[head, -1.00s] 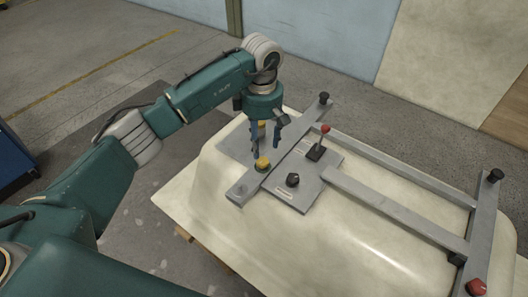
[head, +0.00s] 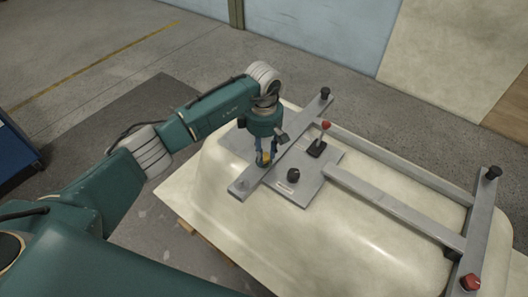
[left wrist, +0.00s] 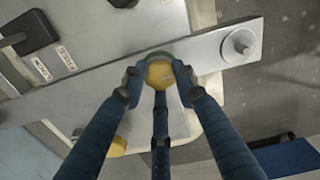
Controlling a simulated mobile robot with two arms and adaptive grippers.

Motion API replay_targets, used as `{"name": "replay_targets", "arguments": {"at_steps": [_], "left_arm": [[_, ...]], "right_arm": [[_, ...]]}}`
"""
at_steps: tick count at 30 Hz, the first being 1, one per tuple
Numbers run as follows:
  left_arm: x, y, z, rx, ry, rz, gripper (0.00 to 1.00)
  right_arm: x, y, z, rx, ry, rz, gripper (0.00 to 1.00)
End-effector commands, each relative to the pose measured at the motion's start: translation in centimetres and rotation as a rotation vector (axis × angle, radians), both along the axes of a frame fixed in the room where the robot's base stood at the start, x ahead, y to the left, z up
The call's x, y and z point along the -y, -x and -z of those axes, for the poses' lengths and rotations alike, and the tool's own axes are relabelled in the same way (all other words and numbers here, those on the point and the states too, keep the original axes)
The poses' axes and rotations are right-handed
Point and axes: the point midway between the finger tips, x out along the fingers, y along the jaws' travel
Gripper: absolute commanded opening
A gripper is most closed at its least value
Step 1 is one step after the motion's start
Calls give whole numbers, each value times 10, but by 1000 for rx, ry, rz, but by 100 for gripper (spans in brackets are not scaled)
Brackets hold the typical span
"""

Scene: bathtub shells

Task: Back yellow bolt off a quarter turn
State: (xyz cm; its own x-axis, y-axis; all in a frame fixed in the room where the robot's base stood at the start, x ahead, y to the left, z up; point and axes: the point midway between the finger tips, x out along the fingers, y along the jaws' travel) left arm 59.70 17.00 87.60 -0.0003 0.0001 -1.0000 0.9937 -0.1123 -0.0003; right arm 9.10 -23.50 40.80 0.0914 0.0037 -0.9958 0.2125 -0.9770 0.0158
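The yellow bolt (head: 266,157) stands on the grey plate fixture (head: 244,184) on top of the tub shell, close to the near end of the crossbar. My left gripper (head: 266,160) points down over it. In the left wrist view, the fingers of my left gripper (left wrist: 159,77) are drawn in against the round yellow head of the bolt (left wrist: 159,73) from both sides, with a third finger in front. A green ring shows behind the head. A second yellow part (left wrist: 117,147) is partly hidden behind a finger. My right gripper is not in view.
A black knob (head: 293,174) and a red-tipped lever (head: 318,146) stand on the plate to the right of my gripper. The pale tub shell (head: 345,230) carries a grey frame with a red knob (head: 471,283). Floor lies clear behind.

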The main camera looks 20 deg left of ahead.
Motion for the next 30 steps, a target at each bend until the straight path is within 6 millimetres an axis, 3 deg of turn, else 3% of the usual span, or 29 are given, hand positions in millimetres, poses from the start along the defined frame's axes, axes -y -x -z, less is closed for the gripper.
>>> {"name": "replay_targets", "arguments": {"at_steps": [14,30], "left_arm": [[0,0,1,1,-1,-83,2],[0,-1,1,3,0,-545,2]], "right_arm": [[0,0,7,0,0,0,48],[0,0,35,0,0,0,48]]}}
